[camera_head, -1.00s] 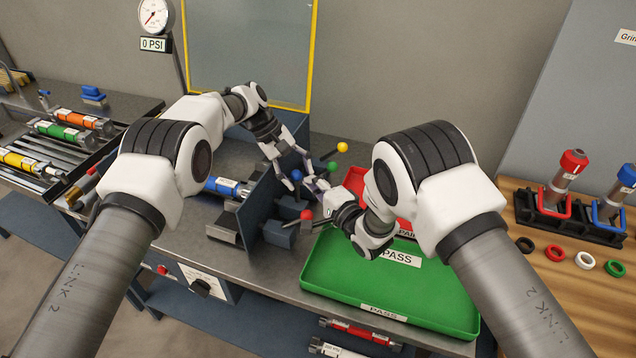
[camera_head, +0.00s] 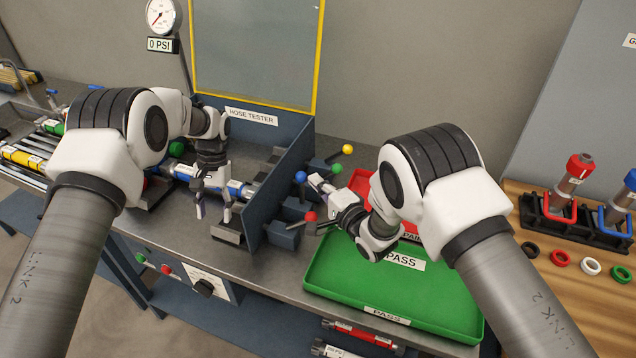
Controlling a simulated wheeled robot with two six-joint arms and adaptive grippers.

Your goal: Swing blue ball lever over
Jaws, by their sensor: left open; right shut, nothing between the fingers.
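The blue ball (camera_head: 300,177) of the lever sits at the right side of the hose tester (camera_head: 252,116), among levers with a red ball (camera_head: 310,216), a green ball (camera_head: 336,168) and a yellow ball (camera_head: 347,149). My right gripper (camera_head: 315,181) is shut and empty, its tips close beside the blue ball; I cannot tell whether they touch it. My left gripper (camera_head: 213,208) is open, pointing down in front of the tester's bay. A hose with a blue band (camera_head: 183,171) lies in the bay, partly hidden behind the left gripper.
A green PASS tray (camera_head: 440,305) and a red tray (camera_head: 361,184) stand right of the tester. A gauge (camera_head: 160,15) reads near 0 PSI. Red and blue tools (camera_head: 578,168) stand in a rack at the right. Colored hoses (camera_head: 22,157) lie at the left.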

